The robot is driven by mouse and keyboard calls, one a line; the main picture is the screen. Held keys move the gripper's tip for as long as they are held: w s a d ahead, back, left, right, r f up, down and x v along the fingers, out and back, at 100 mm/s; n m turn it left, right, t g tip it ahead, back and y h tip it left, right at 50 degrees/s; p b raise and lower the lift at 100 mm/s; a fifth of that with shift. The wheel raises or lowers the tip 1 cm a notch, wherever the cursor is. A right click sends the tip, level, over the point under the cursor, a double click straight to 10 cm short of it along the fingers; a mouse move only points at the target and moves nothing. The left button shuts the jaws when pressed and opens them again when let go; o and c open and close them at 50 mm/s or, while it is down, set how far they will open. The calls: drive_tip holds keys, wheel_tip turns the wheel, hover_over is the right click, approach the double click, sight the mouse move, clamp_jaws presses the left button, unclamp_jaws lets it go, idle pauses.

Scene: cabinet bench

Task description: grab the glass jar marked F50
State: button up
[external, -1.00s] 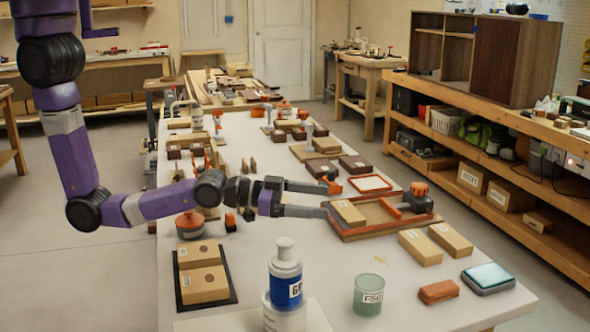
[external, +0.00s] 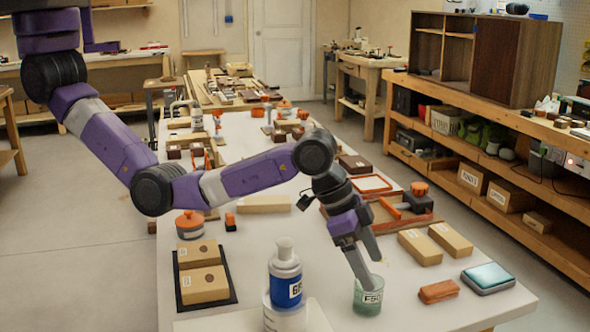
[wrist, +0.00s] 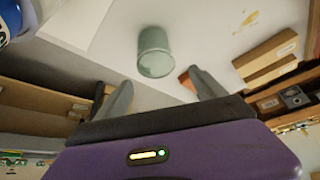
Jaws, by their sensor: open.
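The glass jar marked F50 (external: 368,298) is a greenish, see-through cup standing upright near the front of the white bench. My gripper (external: 371,270) is open and points down at it, with its fingertips at the jar's rim in the external view. In the wrist view the jar (wrist: 154,55) lies ahead, roughly between the lines of the two fingers (wrist: 160,77), with clear space on both sides. The fingers do not appear closed on it. I cannot tell whether a fingertip touches the rim.
A white bottle with a blue label (external: 286,280) stands left of the jar. A red-brown block (external: 438,291) and a teal-topped box (external: 488,278) lie to its right. Two pale wooden blocks (external: 420,247) lie behind. Bare bench surrounds the jar.

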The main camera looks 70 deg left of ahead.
sight(373, 295)
drive_tip(key=shift+s+a+f+g, duration=0.2)
drive_tip(key=shift+s+f, duration=0.05)
drive_tip(key=shift+s, duration=0.15)
drive_tip(key=shift+s+a+f+g, duration=0.2)
drive_tip(key=shift+s+f, duration=0.05)
drive_tip(key=shift+s, duration=0.15)
drive_tip(key=shift+f+y, duration=0.3)
drive_tip(key=shift+f, duration=0.05)
drive_tip(key=shift+b+x, duration=0.4)
drive_tip(key=shift+x, duration=3.15)
drive_tip(key=shift+w+d+r, duration=0.1)
drive_tip(key=shift+w+d, duration=0.05)
drive_tip(key=shift+c, duration=0.2)
drive_tip(key=c, duration=1.5)
drive_tip(key=shift+r, duration=0.15)
